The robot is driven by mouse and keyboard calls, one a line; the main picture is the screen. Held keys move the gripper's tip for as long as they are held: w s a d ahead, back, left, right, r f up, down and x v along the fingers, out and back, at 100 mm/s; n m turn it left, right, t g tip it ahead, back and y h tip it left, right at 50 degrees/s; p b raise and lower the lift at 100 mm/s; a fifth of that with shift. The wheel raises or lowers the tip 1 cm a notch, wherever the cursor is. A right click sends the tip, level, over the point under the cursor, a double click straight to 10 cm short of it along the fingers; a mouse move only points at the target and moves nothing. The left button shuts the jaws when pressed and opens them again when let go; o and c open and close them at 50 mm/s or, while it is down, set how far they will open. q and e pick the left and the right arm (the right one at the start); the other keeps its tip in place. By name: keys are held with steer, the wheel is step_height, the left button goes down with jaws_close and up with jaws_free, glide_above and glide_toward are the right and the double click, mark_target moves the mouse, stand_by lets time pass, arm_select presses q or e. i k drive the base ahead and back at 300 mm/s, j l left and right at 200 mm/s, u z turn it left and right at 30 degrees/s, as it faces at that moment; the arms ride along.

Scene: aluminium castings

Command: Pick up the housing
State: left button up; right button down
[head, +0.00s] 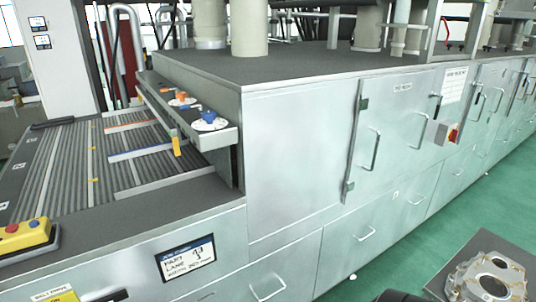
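A grey cast-metal housing (478,277) with round openings lies at the bottom right of the head view, on a dark grey surface (517,252). The lower edge of the picture cuts off part of it. Neither of my grippers can be made out. A dark rounded shape at the bottom edge, left of the housing, is too cut off to identify.
A long metal machine cabinet (297,150) with doors and handles fills the middle. A ribbed conveyor bed (70,165) lies at left, with a yellow button box (24,238) near its front. The green floor (420,225) is clear between cabinet and housing.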

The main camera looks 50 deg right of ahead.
mark_target(491, 276)
steer(key=z, duration=3.8)
